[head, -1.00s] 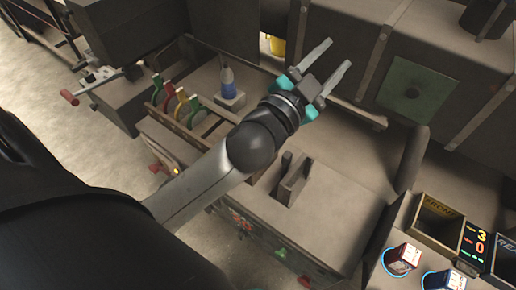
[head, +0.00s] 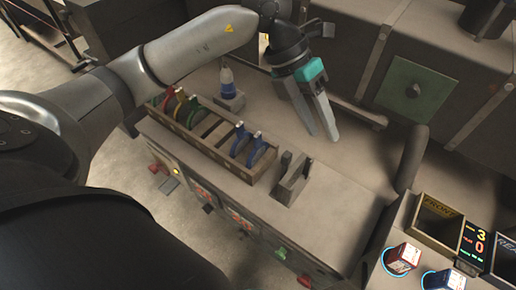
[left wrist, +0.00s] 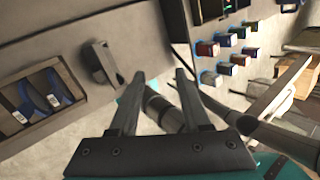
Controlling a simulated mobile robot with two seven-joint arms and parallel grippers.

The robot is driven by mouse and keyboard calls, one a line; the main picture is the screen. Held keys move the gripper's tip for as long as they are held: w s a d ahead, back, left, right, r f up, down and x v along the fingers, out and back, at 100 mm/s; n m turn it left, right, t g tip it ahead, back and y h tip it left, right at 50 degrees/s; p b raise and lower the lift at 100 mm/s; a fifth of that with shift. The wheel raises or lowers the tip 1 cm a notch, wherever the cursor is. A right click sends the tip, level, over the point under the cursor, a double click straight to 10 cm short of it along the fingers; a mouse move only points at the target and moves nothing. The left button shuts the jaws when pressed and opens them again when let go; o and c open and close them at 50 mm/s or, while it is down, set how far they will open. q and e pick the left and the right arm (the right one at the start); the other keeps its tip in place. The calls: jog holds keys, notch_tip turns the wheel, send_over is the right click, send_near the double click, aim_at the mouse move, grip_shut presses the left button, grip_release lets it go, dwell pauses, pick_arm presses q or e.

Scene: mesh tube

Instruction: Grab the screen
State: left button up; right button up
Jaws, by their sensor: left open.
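A wooden rack (head: 205,137) holds colored rounded pieces, including a red one, a yellow one, a green one (head: 190,113) and two blue ones (head: 247,147). I cannot tell which thing is the screen. A grey upright holder (head: 292,180) stands beside the rack's right end. My left gripper (head: 321,134) is open and empty, pointing down above the bench beyond the holder. The left wrist view shows the holder (left wrist: 103,64) and the blue pieces (left wrist: 50,88) left of its fingers. A partly hidden arm-like part with a teal bit shows behind the fingers; no right jaws are clear.
A blue bottle (head: 227,80) stands on a small block behind the rack. A lit panel with digits (head: 475,242), an open box (head: 437,222) and red and blue cubes (head: 402,258) are at the lower right. The bench right of the holder is clear.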

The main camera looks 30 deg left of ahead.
pick_arm(q)
jog(key=w+a+n+y, duration=0.15)
jog(key=a+y, duration=0.45)
jog(key=a, duration=0.7)
send_over(258, 135)
jog(key=shift+n, duration=0.35)
jog(key=f, duration=0.8)
jog(key=shift+s+a+f, duration=0.15)
jog(key=shift+s, duration=0.05)
jog(key=shift+w+f, duration=0.2)
jog(key=shift+f, duration=2.8)
jog(key=shift+c, duration=0.3)
grip_shut()
